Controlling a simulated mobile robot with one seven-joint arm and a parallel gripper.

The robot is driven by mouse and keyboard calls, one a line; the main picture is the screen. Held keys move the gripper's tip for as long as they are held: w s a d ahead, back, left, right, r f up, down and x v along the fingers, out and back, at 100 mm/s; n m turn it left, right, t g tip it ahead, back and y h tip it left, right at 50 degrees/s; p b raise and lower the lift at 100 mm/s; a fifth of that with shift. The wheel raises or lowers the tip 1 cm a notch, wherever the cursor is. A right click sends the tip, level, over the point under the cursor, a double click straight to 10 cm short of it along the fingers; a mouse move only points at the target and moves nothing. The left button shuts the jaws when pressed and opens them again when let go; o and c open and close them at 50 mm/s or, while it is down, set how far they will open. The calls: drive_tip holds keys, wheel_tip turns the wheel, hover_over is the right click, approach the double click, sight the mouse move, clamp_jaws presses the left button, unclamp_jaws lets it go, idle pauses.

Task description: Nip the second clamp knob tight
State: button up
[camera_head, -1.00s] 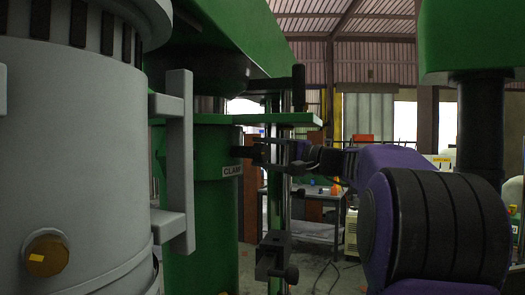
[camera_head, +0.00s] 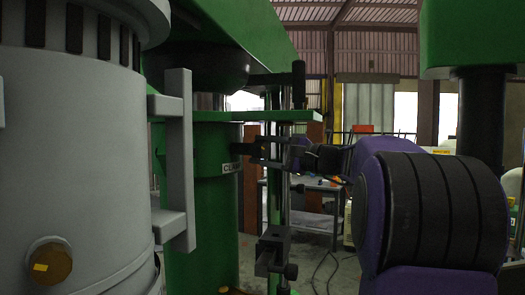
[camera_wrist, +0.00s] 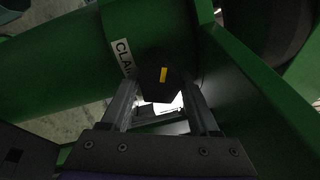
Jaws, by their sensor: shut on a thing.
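The clamp knob (camera_wrist: 163,76) is dark with a yellow mark on its face, in front of the green column in the wrist view. My gripper (camera_wrist: 162,95) is shut on it, one finger on each side. In the head view my gripper (camera_head: 264,151) reaches leftward to the green column (camera_head: 213,150), just beside the white clamp label (camera_head: 231,168). The same label (camera_wrist: 122,57) shows partly in the wrist view, left of the knob. In the head view the fingers hide the knob.
A large grey vessel (camera_head: 75,170) with a bracket handle (camera_head: 179,160) fills the left. A green plate (camera_head: 270,117) lies just above my gripper. A dark block with a knob (camera_head: 274,250) sits below on a vertical rod. A workbench (camera_head: 312,222) stands behind.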

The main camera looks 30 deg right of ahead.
drive_tip(key=shift+a, duration=0.1)
drive_tip(key=o, duration=1.3)
drive_tip(key=b+v, duration=0.1)
drive_tip(key=v, duration=1.6)
drive_tip(key=shift+s, duration=0.2)
